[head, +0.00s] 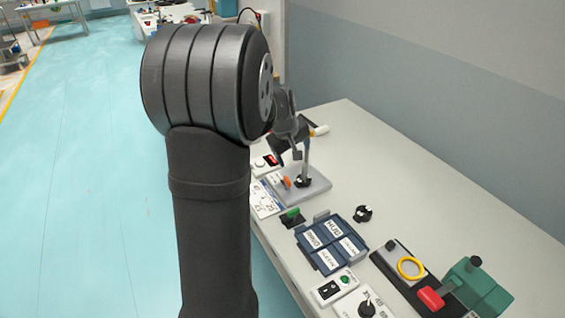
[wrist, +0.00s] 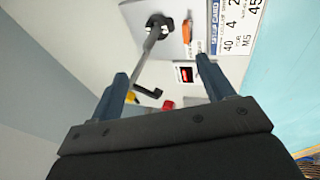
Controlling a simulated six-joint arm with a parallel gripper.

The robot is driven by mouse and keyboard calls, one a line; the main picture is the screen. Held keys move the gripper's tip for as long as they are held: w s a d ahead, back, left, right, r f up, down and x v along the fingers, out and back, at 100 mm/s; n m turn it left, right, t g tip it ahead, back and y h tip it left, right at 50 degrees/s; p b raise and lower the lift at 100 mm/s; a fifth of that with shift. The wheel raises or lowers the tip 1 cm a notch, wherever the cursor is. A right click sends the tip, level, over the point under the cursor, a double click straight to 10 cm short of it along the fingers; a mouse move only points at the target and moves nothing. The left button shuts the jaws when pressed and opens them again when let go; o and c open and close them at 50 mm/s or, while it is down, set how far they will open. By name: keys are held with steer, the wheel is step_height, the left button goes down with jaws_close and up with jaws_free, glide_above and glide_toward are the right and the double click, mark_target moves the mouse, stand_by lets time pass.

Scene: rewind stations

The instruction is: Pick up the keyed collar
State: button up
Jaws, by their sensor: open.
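A small black lobed piece (head: 303,181) sits around the foot of an upright metal post (head: 306,160) on a grey base plate (head: 318,190). It also shows at the top of the wrist view (wrist: 159,22). A similar dark round piece with pale spots (head: 363,213) lies on the bench to the right of the plate. I cannot tell for certain which one is the keyed collar. My gripper (head: 286,155) is open and empty, above the plate near the post. In the wrist view its fingers (wrist: 162,72) are wide apart, with the post close to the left one.
An orange clip (head: 287,182) stands on the plate.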

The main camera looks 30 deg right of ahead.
steer(key=m, duration=1.2)
glide_above(303, 179)
steer(key=a, duration=0.2)
steer(key=f, duration=1.1)
steer(key=shift+s+f, duration=0.1)
steer(key=shift+s, duration=0.3)
steer(key=shift+x, duration=2.6)
steer(key=shift+s+a, duration=0.1)
steer(key=shift+s, duration=0.15)
steer(key=c, duration=1.1)
